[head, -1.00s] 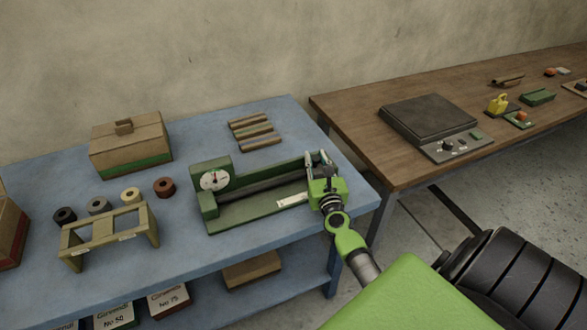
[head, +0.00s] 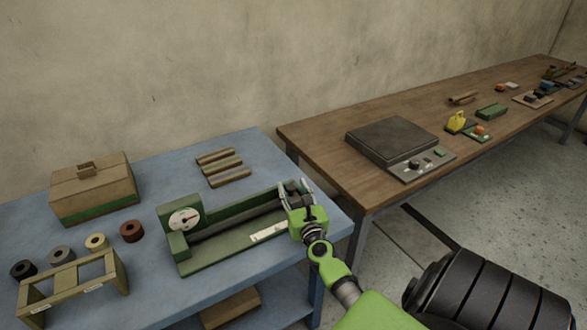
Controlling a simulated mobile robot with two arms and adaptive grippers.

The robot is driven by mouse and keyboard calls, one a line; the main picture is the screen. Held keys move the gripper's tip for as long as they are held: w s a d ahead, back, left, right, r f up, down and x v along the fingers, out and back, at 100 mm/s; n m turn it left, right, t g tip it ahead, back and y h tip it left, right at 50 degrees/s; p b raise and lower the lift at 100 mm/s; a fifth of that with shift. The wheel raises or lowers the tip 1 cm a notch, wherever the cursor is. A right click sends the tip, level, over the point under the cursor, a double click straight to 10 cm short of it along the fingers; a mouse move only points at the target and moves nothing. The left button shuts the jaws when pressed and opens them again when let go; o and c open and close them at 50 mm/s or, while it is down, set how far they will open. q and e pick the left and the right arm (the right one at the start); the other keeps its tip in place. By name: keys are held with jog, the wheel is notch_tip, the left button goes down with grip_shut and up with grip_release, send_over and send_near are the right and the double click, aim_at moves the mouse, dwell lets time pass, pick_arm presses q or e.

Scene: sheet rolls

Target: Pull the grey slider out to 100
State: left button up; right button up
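The green bench device (head: 207,258) stands on the blue table, with a round white dial (head: 184,220) at its left end. A dark bar (head: 235,219) runs along it, and a white scale strip (head: 268,232) lies on its front right part. My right gripper (head: 295,187) is at the device's right end, over the end of the bar. Its two fingers show a gap between them. The grey slider cannot be made out; the gripper covers that end. Whether the fingers touch anything is too small to tell. My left gripper is not in view.
On the blue table (head: 200,308) are a cardboard box (head: 95,190), several small rolls, a wooden stand (head: 70,284) and short rods (head: 222,167). A wooden bench (head: 325,140) with a dark flat-topped unit (head: 390,139) stands to the right, across a narrow gap.

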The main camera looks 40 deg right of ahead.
jog(key=v, duration=1.1)
jog(key=shift+s+d, duration=0.2)
